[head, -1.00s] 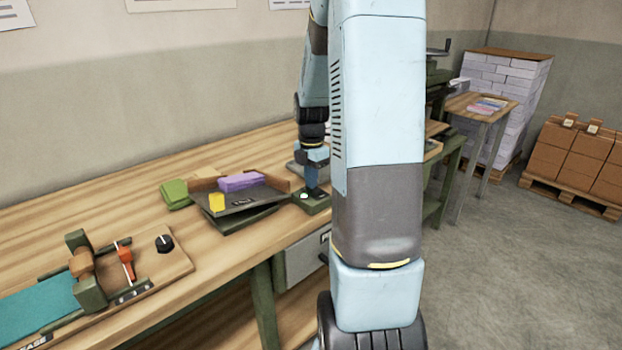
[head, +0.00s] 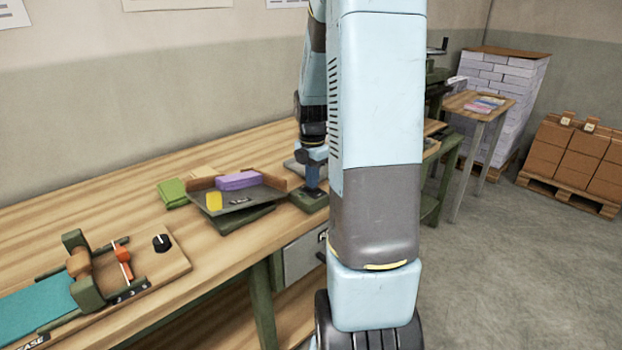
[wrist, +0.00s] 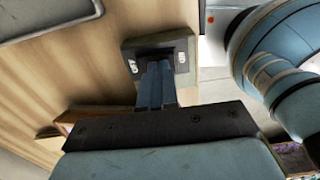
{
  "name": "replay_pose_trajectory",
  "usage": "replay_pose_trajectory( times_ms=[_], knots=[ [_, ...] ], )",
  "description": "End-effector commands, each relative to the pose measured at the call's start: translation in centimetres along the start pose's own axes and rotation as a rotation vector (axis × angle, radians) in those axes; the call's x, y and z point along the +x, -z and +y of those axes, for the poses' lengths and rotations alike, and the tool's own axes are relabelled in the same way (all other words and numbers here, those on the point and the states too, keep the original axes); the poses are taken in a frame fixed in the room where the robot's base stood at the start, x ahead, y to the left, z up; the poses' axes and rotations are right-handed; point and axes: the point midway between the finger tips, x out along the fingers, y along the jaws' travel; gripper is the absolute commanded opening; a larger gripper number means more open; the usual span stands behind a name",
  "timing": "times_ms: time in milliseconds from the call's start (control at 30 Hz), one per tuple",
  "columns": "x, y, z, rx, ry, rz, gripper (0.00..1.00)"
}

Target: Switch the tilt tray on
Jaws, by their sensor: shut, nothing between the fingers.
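The tilt tray (head: 262,196) stands on the bench with a purple block (head: 238,180) and a yellow block (head: 214,201) on it. Right of it is a small dark green switch box (head: 306,205). My gripper (head: 312,188) points down at this box. In the wrist view, my shut, empty fingers (wrist: 155,72) reach the dark middle of the box (wrist: 185,43) and hide part of it.
A green cloth-like stack (head: 173,193) lies left of the tray. Nearer left is a wooden board (head: 165,265) with an orange lever (head: 123,262) and a black knob (head: 161,242). My arm hides the bench's right part.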

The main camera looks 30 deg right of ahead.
Motion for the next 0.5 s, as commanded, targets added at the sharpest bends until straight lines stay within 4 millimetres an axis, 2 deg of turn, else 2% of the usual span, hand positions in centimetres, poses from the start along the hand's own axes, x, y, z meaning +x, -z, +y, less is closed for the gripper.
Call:
replay_pose_trajectory(
  times_ms=[267, 367, 500],
  knots=[
    [-0.6, 0.1, 0.1, -0.002, -0.001, -0.001, 0.0],
    [-1.8, 0.2, 0.3, -0.003, -0.003, -0.002, 0.0],
    [-4.3, 0.3, 0.6, -0.005, -0.004, -0.003, 0.0]
  ],
)
